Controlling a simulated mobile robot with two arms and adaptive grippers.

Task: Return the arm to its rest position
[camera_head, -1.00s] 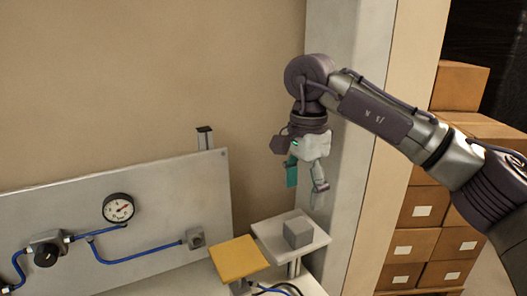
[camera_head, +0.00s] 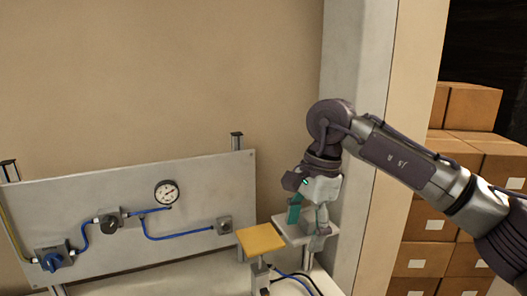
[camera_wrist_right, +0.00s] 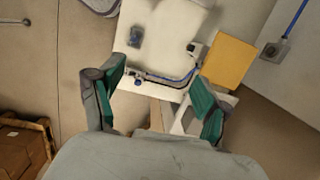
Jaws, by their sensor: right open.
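My right arm comes in from the right in the head view. Its gripper (camera_head: 306,229) points down over the small white platform (camera_head: 283,231), with its fingers apart. The fingers cover part of that platform. The grey block on it cannot be made out clearly behind them. In the wrist view the two green-padded fingers (camera_wrist_right: 160,88) are spread, with nothing seen held between them. My left gripper is in neither view.
A yellow plate (camera_head: 261,239) on a post stands left of the gripper. A grey panel (camera_head: 130,180) with a gauge (camera_head: 166,192), blue hoses and a blue knob (camera_head: 52,261) stands further left. Cardboard boxes (camera_head: 427,220) are stacked at right, beyond a pale column (camera_head: 350,60).

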